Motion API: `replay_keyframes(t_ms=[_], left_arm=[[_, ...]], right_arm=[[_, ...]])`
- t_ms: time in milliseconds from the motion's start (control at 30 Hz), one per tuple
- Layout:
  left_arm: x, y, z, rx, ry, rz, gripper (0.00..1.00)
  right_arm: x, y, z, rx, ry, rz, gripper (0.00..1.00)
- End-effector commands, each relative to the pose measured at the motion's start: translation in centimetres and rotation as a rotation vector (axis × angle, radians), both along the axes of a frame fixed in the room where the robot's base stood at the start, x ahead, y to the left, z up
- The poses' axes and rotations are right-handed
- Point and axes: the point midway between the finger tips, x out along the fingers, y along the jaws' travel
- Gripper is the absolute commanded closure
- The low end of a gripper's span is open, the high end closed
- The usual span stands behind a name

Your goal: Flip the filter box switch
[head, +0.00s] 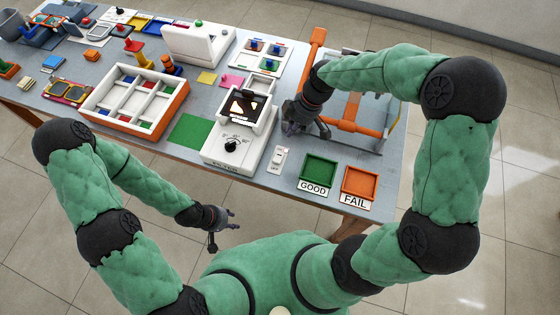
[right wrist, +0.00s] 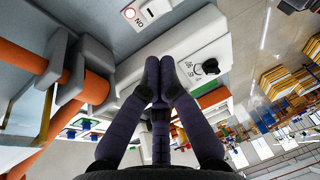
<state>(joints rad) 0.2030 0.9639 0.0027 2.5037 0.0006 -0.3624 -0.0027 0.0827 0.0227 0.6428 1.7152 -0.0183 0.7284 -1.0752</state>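The white filter box (head: 237,138) stands near the front edge of the table, with a black knob on its front and a dark panel on top. A small white switch plate (head: 278,159) lies just right of it and reads OFF at its lower end. In the right wrist view the switch (right wrist: 150,10) shows at the top edge, partly cut off, with an ON label. My right gripper (head: 294,127) is above the table behind the switch, apart from it. Its fingertips (right wrist: 160,65) are together with nothing between them. My left gripper (head: 230,219) is empty, in front of the table, fingers apart.
An orange frame fixture (head: 347,126) stands right of my right gripper. A green GOOD tray (head: 318,169) and an orange FAIL tray (head: 359,182) lie right of the switch. A divided box (head: 178,106) and a green mat (head: 190,132) lie to the left.

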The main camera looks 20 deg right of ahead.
Motion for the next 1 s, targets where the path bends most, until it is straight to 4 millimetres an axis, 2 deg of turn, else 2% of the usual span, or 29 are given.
replay_keyframes(t_ms=[167, 567, 767, 1000], left_arm=[[0.0, 0.0, -0.6, 0.0, -0.001, 0.0, 0.6], [0.1, 0.0, -0.6, 0.0, -0.001, -0.001, 0.6], [0.1, 0.0, -1.3, 0.0, -0.001, -0.001, 0.6], [0.1, 0.0, -2.5, 0.0, -0.001, 0.0, 0.6]], right_arm=[[1.3, -1.1, 0.0, 0.001, 0.001, -0.002, 1.0], [1.4, -1.1, -0.1, 0.001, 0.002, 0.001, 1.0], [1.4, -0.4, -2.1, 0.001, 0.003, 0.002, 1.0], [1.5, 1.1, -6.4, 0.001, 0.003, 0.003, 1.0]])
